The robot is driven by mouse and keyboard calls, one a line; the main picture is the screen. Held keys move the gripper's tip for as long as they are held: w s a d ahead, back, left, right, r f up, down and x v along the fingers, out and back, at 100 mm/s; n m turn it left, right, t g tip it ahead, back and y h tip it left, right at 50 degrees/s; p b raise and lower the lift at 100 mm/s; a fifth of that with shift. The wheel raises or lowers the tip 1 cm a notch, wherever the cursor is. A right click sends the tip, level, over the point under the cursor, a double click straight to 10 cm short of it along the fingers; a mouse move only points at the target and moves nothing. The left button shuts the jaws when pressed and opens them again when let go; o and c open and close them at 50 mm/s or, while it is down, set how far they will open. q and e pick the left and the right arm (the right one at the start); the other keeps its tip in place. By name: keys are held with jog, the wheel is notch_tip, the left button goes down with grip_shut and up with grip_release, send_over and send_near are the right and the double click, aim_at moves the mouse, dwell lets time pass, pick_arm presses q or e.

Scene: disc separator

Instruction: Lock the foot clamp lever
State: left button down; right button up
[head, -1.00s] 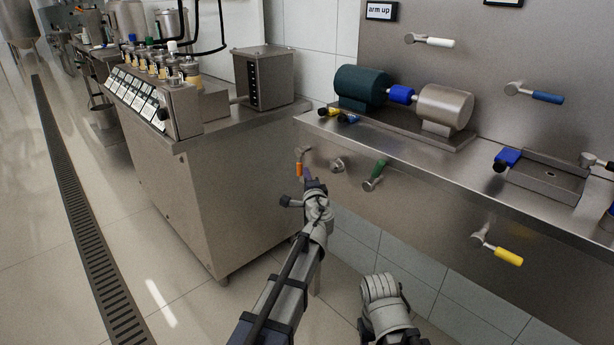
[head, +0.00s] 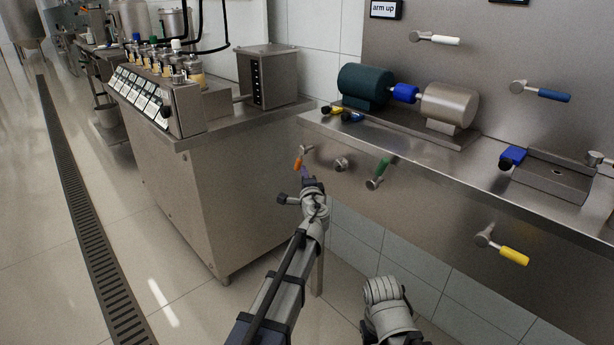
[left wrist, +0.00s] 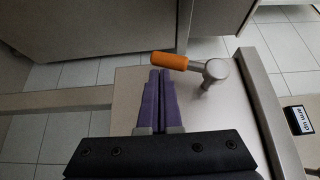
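Several levers sit on the steel bench front and back panel, and no readable label tells which is the foot clamp lever. The orange-handled lever (head: 298,163) is on the bench front, at its left end. It also shows in the left wrist view (left wrist: 170,61), its handle out to the left of a round metal hub. My left gripper (head: 308,178) is just below that handle. In the left wrist view its purple fingers (left wrist: 160,73) are together, tips at the handle's edge; contact is unclear, and nothing is between them.
A green-handled lever (head: 380,172) and a round metal knob (head: 341,164) are to the right on the same front. A yellow-handled lever (head: 512,255) is lower right. A steel cabinet (head: 205,190) stands close on the left. The floor between is open.

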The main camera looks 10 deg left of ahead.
aim_at(297, 169)
pick_arm(q)
jog(key=shift+w+a, duration=0.45)
jog(key=shift+a, duration=0.2)
jog(key=shift+w+a, duration=0.45)
jog(key=shift+a, duration=0.2)
jog(key=shift+w+a+r+p, duration=0.3)
jog(key=shift+w+a, duration=0.1)
jog(key=shift+a, duration=0.15)
jog(key=shift+w+a+r+p, duration=0.25)
jog(key=shift+w+a, duration=0.1)
jog(key=shift+a, duration=0.3)
jog(key=shift+f, duration=0.15)
